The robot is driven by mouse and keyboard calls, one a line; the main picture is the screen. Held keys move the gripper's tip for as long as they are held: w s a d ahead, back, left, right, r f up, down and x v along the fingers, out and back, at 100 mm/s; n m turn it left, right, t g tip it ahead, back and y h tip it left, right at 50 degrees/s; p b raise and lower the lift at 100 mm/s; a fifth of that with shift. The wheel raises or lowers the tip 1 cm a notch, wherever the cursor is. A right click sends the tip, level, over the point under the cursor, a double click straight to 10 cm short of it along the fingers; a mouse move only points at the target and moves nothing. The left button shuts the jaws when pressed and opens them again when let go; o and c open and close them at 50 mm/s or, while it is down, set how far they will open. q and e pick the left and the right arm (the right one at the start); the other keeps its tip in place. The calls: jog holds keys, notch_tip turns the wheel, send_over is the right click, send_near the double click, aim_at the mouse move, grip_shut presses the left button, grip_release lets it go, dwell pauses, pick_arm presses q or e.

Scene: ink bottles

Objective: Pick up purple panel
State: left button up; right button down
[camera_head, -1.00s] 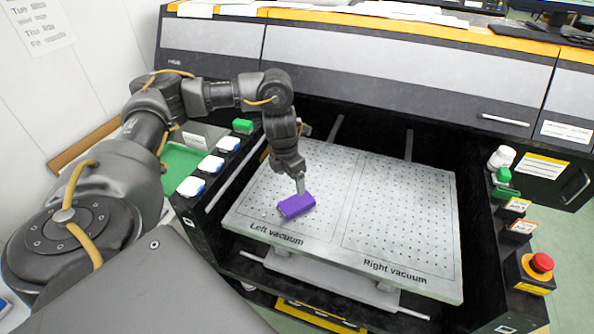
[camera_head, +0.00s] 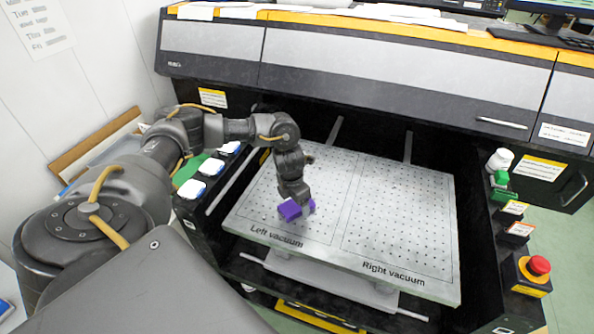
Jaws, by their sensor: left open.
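The purple panel (camera_head: 289,211) is a small purple block on the left half of the perforated plate (camera_head: 400,215), above the words "Left vacuum". My left gripper (camera_head: 302,206) points down at the panel's right part, and its fingers cover some of it. The gripper is open, with its fingertips low at the panel. The exact gap between fingers and panel is too small to tell. My right gripper is not in view.
The plate's right half, marked "Right vacuum", is bare. A red button (camera_head: 539,265) on a yellow-black box stands at the right. White-capped bottles (camera_head: 211,167) stand at the left, under my arm. The printer's front (camera_head: 400,75) rises behind the plate.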

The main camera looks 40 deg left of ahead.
pick_arm(q)
jog(key=shift+f, duration=0.4)
jog(key=shift+c, duration=0.3)
jog(key=c, duration=1.1)
jog(key=shift+r, duration=0.1)
jog(key=shift+r, duration=0.1)
